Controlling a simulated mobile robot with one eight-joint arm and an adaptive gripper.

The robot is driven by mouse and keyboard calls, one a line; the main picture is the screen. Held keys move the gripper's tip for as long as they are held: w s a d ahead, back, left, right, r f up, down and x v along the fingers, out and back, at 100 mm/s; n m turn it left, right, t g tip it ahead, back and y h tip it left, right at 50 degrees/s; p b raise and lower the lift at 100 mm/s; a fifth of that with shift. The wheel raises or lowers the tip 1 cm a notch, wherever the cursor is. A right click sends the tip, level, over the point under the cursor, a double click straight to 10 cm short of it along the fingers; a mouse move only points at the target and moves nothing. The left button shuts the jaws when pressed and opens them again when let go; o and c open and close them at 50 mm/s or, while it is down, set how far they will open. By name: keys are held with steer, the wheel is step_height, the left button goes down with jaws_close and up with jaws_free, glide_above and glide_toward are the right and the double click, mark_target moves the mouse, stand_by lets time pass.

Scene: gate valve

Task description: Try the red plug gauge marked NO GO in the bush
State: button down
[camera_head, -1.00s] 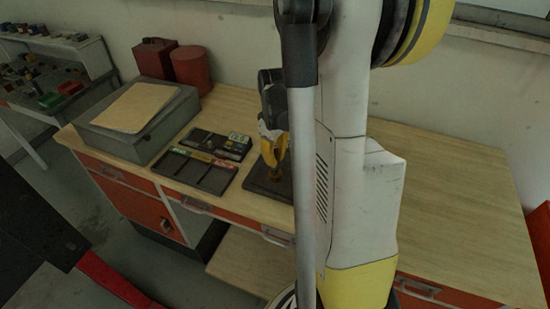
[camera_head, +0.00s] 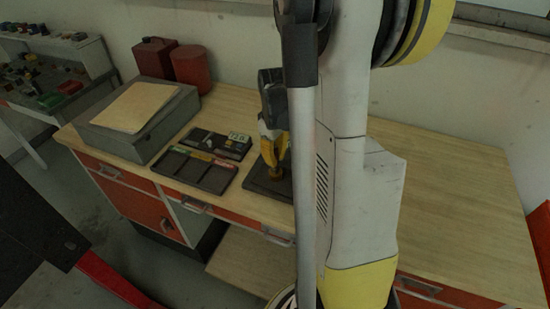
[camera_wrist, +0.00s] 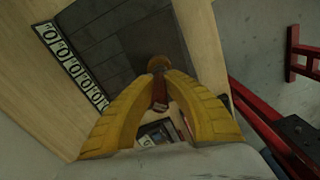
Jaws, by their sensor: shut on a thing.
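My gripper (camera_head: 276,162) has its yellow fingers pointing down at the dark plate (camera_head: 254,184) on the bench. In the wrist view the fingers (camera_wrist: 160,78) close together, and a small red piece (camera_wrist: 160,104), which looks like part of the red plug gauge, shows between them. The brass-coloured bush (camera_head: 276,173) is directly below the fingertips on the plate; its round brown end also shows in the wrist view (camera_wrist: 158,62). The fingers hide most of the gauge, so its NO GO mark and how far it sits in the bush cannot be told.
A black compartment tray (camera_head: 207,178) with green and red labels lies left of the plate. A dark case (camera_head: 205,139) lies behind it. A grey box (camera_head: 150,145) and two red containers (camera_head: 193,68) stand further left. The bench right of my arm (camera_head: 470,220) is clear.

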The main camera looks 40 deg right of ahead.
mark_target(275, 147)
steer(key=shift+r, duration=0.35)
steer(key=shift+r+p, duration=0.4)
steer(key=shift+r, duration=0.05)
steer(key=shift+r+p, duration=1.8)
steer(key=shift+r, duration=0.7)
